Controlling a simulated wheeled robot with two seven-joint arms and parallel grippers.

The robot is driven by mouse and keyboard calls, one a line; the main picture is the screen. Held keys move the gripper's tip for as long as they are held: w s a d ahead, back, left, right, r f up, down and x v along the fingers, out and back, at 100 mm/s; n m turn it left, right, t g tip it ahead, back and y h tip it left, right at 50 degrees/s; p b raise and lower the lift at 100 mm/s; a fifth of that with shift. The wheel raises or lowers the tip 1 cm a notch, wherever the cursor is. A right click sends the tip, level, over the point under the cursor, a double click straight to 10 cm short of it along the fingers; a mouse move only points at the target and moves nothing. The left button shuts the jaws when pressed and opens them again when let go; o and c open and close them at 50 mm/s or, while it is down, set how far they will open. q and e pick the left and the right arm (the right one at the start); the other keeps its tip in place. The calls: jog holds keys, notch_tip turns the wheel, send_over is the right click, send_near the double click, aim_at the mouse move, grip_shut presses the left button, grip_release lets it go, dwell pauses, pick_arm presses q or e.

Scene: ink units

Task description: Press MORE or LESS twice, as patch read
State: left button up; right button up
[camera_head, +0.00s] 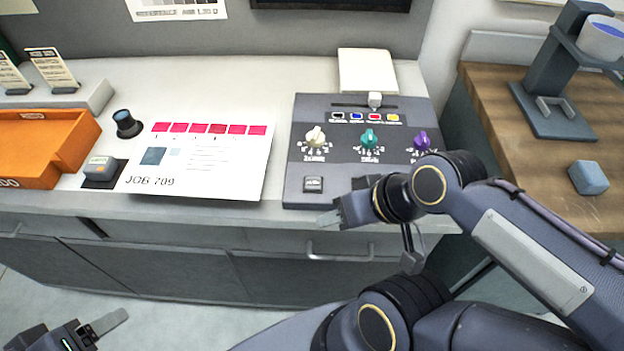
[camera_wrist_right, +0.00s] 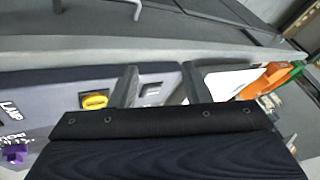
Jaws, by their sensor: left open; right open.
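The dark grey ink panel (camera_head: 298,150) carries a cream knob (camera_head: 315,137), a teal knob (camera_head: 369,139) and a purple knob (camera_head: 421,141), with a row of coloured keys above. My right arm hides the panel's lower right. My right gripper (camera_head: 335,217) is open and empty at the panel's front edge. My left gripper (camera_head: 104,325) is open, low at the left, away from the counter.
A sheet marked JOB 709 (camera_head: 204,165) with a row of red patches lies left of the panel. Beside it are a small reader (camera_head: 100,168) on a black pad, a dark cylinder (camera_head: 127,124) and an orange tray (camera_head: 25,150). A blue-grey cube (camera_head: 588,177) is on the right wooden top.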

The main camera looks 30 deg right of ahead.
grip_shut()
dwell(1.4)
